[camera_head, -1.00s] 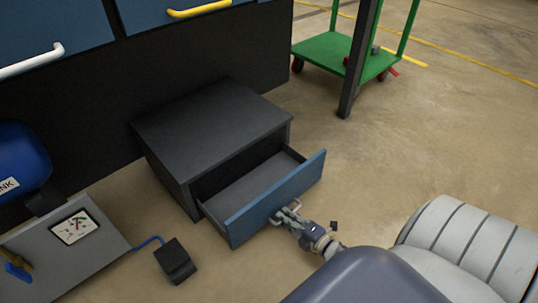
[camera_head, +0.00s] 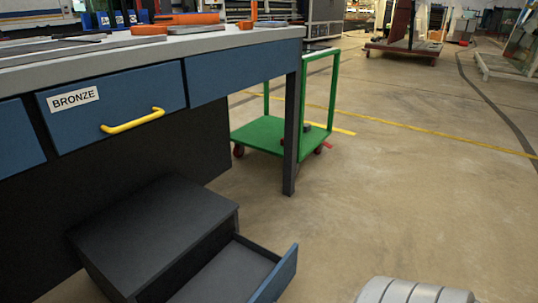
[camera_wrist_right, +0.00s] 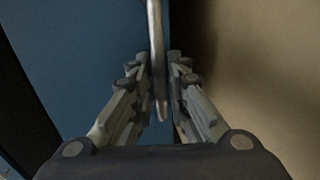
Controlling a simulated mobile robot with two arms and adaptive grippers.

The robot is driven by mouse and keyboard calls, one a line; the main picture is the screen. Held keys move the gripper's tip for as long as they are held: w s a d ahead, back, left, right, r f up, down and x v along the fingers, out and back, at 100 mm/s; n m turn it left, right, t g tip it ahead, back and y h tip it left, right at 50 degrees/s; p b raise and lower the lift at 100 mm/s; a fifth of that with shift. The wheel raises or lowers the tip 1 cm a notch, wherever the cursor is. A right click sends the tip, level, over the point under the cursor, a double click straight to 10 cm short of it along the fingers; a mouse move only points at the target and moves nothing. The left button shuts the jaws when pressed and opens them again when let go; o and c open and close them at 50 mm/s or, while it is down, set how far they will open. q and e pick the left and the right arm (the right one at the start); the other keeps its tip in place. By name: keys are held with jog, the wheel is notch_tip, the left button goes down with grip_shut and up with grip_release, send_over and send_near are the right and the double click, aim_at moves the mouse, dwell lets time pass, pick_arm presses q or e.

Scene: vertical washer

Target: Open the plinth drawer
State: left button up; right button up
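The plinth drawer (camera_head: 232,275) is pulled out of the low dark plinth cabinet (camera_head: 155,222) in the head view. Its blue front panel (camera_head: 279,274) stands away from the cabinet, and its grey inside looks empty. The lower part is cut off by the picture's bottom edge. In the right wrist view, the blue panel (camera_wrist_right: 85,60) fills the left side. My right gripper (camera_wrist_right: 160,62) has its fingers close on both sides of the metal drawer handle (camera_wrist_right: 157,40) and looks shut on it. My left gripper is not in view.
A workbench with blue drawers, one labelled BRONZE with a yellow handle (camera_head: 133,121), stands above the plinth. A bench leg (camera_head: 291,140) and a green cart (camera_head: 272,134) are behind.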

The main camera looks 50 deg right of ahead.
jog(key=v, duration=1.2)
dwell(0.5)
